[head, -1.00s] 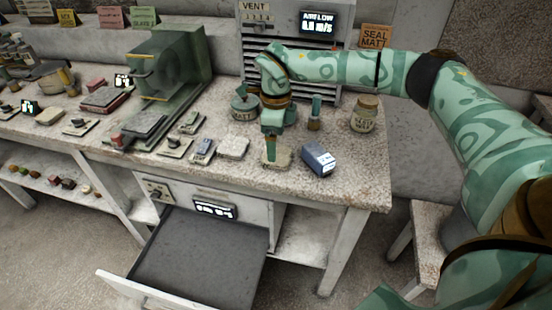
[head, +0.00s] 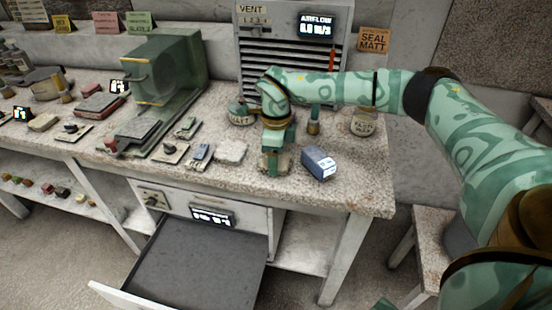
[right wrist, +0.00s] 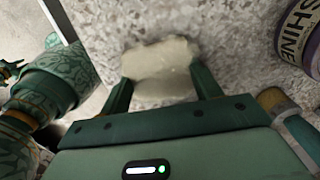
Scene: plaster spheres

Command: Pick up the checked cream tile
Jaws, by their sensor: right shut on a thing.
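A cream tile (right wrist: 160,62) sits between the two fingers of my right gripper (right wrist: 164,88) in the right wrist view. Its check pattern is too blurred to make out. In the head view my right gripper (head: 276,168) points straight down at the tabletop, shut on the tile (head: 288,160), which is mostly hidden by the fingers. The tile is at or very near table height. At the left edge of the right wrist view, a small dark green claw-like part, probably my left gripper (right wrist: 10,70), shows too small to read. It is not in the head view.
A pale slab (head: 231,152) lies just left of the gripper, and a blue box (head: 319,162) lies close on its right. Jars (head: 363,123) stand behind. A drawer (head: 200,262) hangs open below the table's front edge. The front right tabletop is clear.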

